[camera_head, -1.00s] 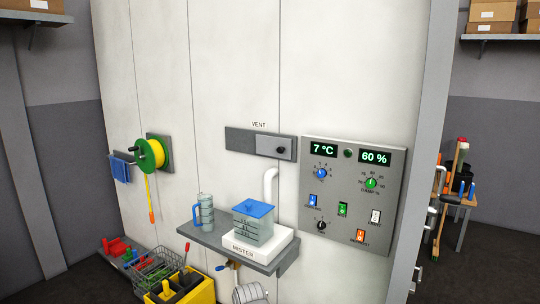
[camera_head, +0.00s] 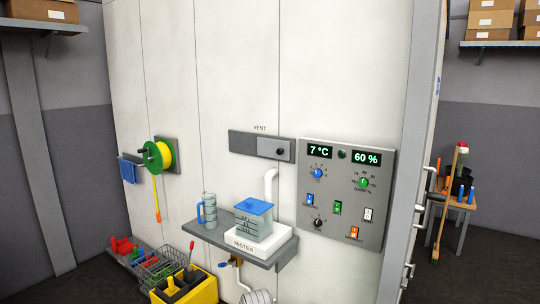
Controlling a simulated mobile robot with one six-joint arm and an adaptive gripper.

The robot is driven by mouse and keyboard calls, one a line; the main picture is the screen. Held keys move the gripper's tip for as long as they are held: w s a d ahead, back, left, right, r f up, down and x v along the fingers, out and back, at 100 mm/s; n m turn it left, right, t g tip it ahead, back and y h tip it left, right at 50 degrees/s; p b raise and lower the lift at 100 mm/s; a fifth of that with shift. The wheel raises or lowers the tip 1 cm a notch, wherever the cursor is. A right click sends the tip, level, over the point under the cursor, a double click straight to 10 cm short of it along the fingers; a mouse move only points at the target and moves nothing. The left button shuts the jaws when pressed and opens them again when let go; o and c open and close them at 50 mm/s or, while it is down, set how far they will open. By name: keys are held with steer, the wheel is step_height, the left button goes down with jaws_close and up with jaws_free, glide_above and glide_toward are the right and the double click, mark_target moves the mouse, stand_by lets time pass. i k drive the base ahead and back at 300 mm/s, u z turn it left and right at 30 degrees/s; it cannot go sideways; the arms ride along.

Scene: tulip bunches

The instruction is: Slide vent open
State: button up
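The vent (camera_head: 261,146) is a grey horizontal plate on the white wall panel, under the label "VENT". I cannot tell from here how far the vent is open. My gripper is not in view.
A control panel (camera_head: 350,228) with dials and switches is right of the vent. Below is a shelf (camera_head: 206,231) with a mister (camera_head: 252,226) and a jug (camera_head: 208,211). A yellow reel (camera_head: 161,157) hangs at left. Crates stand on the floor.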

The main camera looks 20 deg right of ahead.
mark_target(275, 148)
steer(key=z, duration=0.15)
steer(key=i, duration=0.95)
steer(key=u, duration=0.1)
